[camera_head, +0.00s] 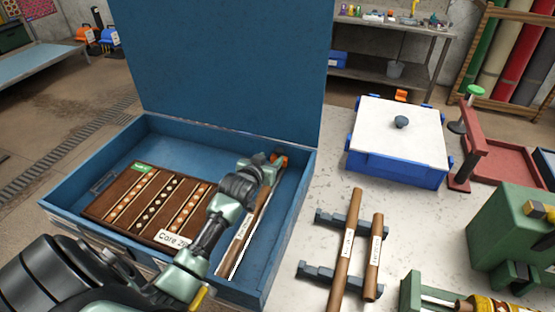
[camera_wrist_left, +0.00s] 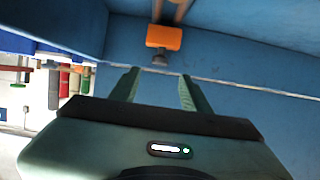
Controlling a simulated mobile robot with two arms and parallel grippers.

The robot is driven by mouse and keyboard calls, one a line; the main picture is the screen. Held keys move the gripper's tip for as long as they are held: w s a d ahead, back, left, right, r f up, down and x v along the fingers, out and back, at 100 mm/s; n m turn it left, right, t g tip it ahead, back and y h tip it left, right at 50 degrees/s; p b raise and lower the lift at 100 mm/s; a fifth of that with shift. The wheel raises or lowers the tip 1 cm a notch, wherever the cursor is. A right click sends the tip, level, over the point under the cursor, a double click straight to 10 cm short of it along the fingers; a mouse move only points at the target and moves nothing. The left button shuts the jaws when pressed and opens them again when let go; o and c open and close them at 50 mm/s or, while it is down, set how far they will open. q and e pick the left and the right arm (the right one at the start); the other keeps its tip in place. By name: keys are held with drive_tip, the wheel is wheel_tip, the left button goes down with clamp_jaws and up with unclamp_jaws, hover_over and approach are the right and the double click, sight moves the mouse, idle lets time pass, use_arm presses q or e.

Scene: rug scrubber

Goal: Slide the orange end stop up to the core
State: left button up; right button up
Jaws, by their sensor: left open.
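The orange end stop (camera_head: 280,160) sits near the far right corner inside the open blue case (camera_head: 306,190). It shows more fully in the left wrist view (camera_wrist_left: 164,36), with a small grey knob on its near side. A brown core (camera_head: 240,243) with a white label lies in the case, partly hidden by my left arm. Brown rod ends (camera_wrist_left: 178,10) show beyond the end stop; I cannot tell whether they touch it. My left gripper (camera_head: 268,163) is beside the end stop. In the wrist view its open fingers (camera_wrist_left: 157,82) are empty and short of the knob. My right gripper is out of view.
A rolled-out brown patterned rug (camera_head: 150,203) lies in the case's left part. The case walls stand close to my left gripper. To the right are two labelled rods (camera_head: 345,250) on grey rests, a white-lidded blue box (camera_head: 400,135) and a green machine (camera_head: 515,240).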

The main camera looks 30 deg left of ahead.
sight(278, 152)
use_arm(q)
drive_tip(key=shift+p+x, duration=0.4)
drive_tip(key=shift+x, duration=3.45)
clamp_jaws()
